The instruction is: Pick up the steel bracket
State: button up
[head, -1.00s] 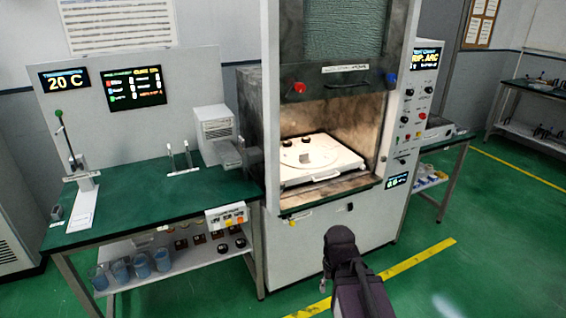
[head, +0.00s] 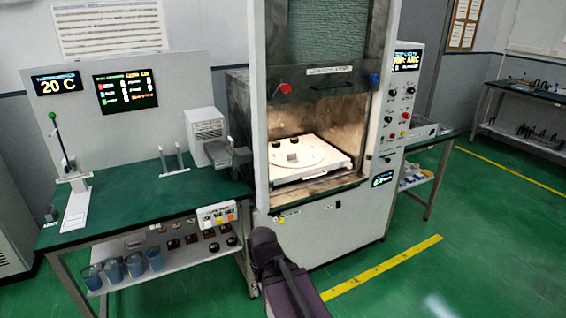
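I cannot make out a steel bracket with certainty in the head view. The white tray (head: 340,165) with a round plate lies inside the lit chamber of the tall cabinet (head: 335,225). Two small dark pieces (head: 285,142) stand towards its back left. My arm (head: 278,270), dark and purple, reaches up from the bottom, in front of the cabinet's lower left. My gripper cannot be made out at its end, so its fingers and anything in them are hidden.
A green-topped bench (head: 130,205) stands left, with a lever stand (head: 72,185), a grey box device (head: 207,130) and blue beakers (head: 134,265) on its lower shelf. Another bench (head: 540,105) stands far right. The green floor (head: 440,285) at right is clear.

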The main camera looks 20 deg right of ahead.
aim_at(292, 158)
jog(key=i, duration=2)
jog(key=u, duration=0.05)
